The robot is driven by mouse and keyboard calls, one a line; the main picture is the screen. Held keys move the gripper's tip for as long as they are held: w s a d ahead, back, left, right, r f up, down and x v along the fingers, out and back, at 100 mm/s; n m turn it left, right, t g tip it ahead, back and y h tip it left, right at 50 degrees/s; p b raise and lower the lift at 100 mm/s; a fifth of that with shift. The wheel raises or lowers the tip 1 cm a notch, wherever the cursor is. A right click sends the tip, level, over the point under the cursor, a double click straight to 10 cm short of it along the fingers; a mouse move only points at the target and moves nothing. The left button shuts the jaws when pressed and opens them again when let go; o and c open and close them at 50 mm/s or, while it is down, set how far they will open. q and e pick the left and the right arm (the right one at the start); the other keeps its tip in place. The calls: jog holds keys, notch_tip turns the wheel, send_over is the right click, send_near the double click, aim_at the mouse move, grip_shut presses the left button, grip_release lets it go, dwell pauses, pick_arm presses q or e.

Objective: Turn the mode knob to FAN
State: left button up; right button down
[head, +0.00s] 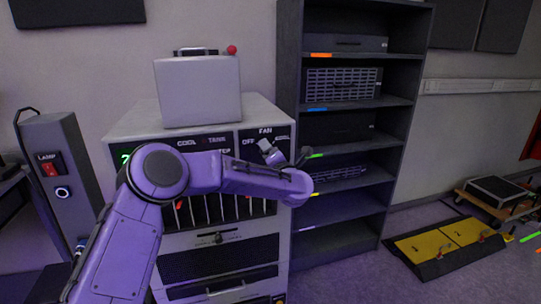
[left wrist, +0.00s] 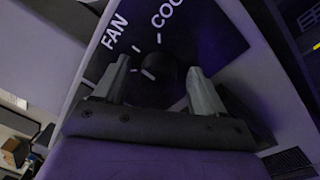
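The mode knob (left wrist: 158,78) is a dark round knob on a dark panel, with a short white mark on its face. The word FAN is printed up and to its left in the left wrist view, and COOL up and to its right. White ticks lie between the knob and the words. My left gripper (left wrist: 160,70) is open with a finger on each side of the knob; I cannot tell whether either finger touches it. In the head view my left gripper (head: 283,150) is at the panel below FAN and hides most of the knob. My right gripper is not in view.
A pale box (head: 198,90) stands on the cabinet (head: 265,107). A dark shelf rack (head: 290,60) stands close on the right. A lamp post with a red switch (head: 50,168) is at left. A yellow-topped platform (head: 425,247) lies on the floor at right.

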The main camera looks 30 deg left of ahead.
pick_arm(q)
jog(key=b+v, duration=0.3)
jog(key=v, duration=0.7)
jog(key=shift+s+d, duration=0.2)
jog(key=s+d+f+m+h, duration=0.3)
jog(key=f+m, duration=0.4)
jog(key=f, duration=0.2)
jog(key=s+d+f+m+t+h, duration=0.1)
jog(key=s+d+f+m+h, duration=0.1)
jog(key=f+m+h, duration=0.5)
jog(key=s+d+f+m, duration=0.3)
jog(key=f+m, duration=0.3)
jog(key=f, duration=0.5)
jog(key=s+a+f+m+g, duration=0.1)
jog(key=s+f+m+g, duration=0.1)
jog(key=s+f, duration=0.4)
jog(key=s+a+f+m+g, duration=0.2)
jog(key=s+f, duration=0.5)
jog(key=s, duration=0.9)
jog(key=s+a+f+m+g+h, duration=0.1)
jog(key=s+f+m+g, duration=0.2)
jog(key=s, duration=0.8)
notch_tip(320, 180, down, 4)
jog(key=shift+a+r+m+g, duration=0.1)
jog(key=shift+a+m+g, duration=0.15)
jog(key=shift+g, duration=0.85)
